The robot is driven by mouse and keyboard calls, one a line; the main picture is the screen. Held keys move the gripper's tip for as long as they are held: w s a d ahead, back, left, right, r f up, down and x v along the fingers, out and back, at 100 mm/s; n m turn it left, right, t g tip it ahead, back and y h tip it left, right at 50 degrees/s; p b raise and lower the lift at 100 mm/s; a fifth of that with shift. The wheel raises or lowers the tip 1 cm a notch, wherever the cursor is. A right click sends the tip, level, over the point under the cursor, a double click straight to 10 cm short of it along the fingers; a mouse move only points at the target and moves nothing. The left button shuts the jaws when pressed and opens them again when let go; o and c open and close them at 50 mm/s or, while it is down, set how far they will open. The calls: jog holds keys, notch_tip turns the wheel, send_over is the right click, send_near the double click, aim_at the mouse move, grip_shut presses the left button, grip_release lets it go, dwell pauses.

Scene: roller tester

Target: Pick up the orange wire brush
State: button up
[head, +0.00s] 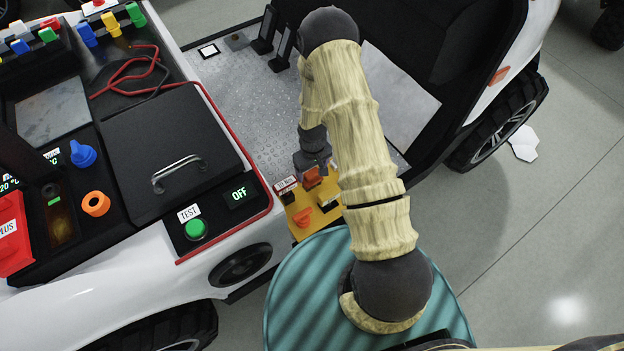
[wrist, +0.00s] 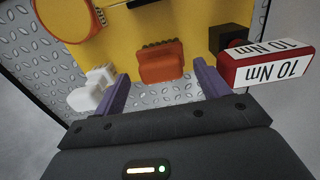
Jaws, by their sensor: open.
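In the wrist view, an orange block with a dark toothed edge (wrist: 160,65) lies on the yellow mat (wrist: 195,20); it looks like the wire brush. My gripper (wrist: 161,78) is open, with one purple finger on each side of the orange block and nothing held. Whether the fingers touch it cannot be told. In the head view, my gripper (head: 312,160) points down just above the orange block (head: 312,178), partly covering it.
A red block labelled 10 Nm (wrist: 268,65) stands close to the right finger. A white piece (wrist: 92,90) lies by the left finger. A round orange item (wrist: 65,18) is farther off. Another orange item (head: 303,217) lies on the mat. The console (head: 170,150) is at left.

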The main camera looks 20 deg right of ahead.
aim_at(313, 179)
jog(key=shift+f, duration=0.45)
notch_tip(313, 179, down, 5)
jog(key=shift+s+f+b, duration=0.1)
jog(key=shift+s+b, duration=0.05)
jog(key=shift+b, duration=0.2)
jog(key=shift+c, duration=0.2)
jog(key=c, duration=0.8)
